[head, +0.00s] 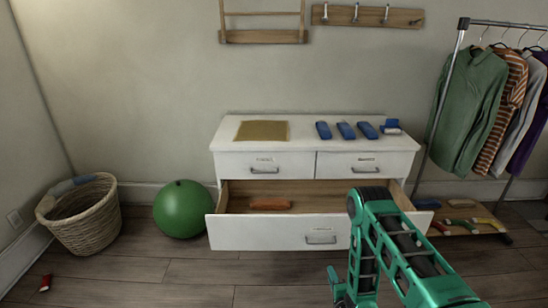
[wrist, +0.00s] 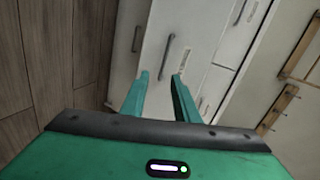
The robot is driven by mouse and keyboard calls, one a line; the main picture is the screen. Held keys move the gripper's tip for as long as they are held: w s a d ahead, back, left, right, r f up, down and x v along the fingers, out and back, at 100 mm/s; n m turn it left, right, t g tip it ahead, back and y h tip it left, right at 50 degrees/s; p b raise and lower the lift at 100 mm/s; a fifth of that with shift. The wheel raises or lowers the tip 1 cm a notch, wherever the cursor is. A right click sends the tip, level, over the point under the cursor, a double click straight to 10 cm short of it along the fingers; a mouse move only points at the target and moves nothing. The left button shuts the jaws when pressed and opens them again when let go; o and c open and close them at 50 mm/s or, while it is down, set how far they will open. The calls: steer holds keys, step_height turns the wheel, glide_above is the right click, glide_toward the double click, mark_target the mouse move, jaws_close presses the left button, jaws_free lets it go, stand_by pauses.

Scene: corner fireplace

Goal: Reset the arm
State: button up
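My green arm reaches up from the lower right in the head view, bends in front of the dresser and runs down to the bottom edge. My gripper (wrist: 159,78) shows in the wrist view with its two green fingers apart and nothing between them. It points towards the white dresser (head: 228,164), whose front and handles (wrist: 166,56) look turned on their side in the wrist view. In the head view the fingertips cannot be made out.
The wide lower drawer (head: 270,232) is pulled out, with an orange-brown item (head: 270,204) inside. A green ball (head: 183,209) and wicker basket (head: 88,222) stand left. A clothes rack (head: 447,85) stands right. A small red item (head: 45,283) lies on the floor.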

steer(key=w+d+r+n+g, duration=0.2)
steer(key=w+d+r, duration=0.15)
steer(key=r, duration=0.35)
steer(key=w+d+r+n+g, duration=0.1)
steer(key=w+d+r+n, duration=0.2)
steer(key=r, duration=0.4)
steer(key=s+d+r+n+g+h, duration=0.1)
steer(key=s+d+r+g, duration=0.2)
steer(key=r, duration=0.5)
steer(key=s+d+r+n+g+h, duration=0.1)
steer(key=s+d+r+n, duration=0.15)
steer(key=d+r, duration=0.4)
steer(key=s+d+r+g, duration=0.2)
steer(key=s+r, duration=0.5)
steer(key=s, duration=0.2)
steer(key=s+d+r+g, duration=0.25)
steer(key=s+r, duration=0.35)
steer(key=s, duration=0.4)
steer(key=s+a+r+g, duration=0.1)
steer(key=s+r, duration=0.2)
steer(key=s, duration=0.8)
steer(key=s+a+r+n+g+y, duration=0.1)
steer(key=s+r, duration=0.3)
steer(key=s, duration=0.6)
steer(key=shift+s+a+g, duration=0.4)
steer(key=shift+a+g, duration=0.1)
steer(key=shift+g, duration=0.15)
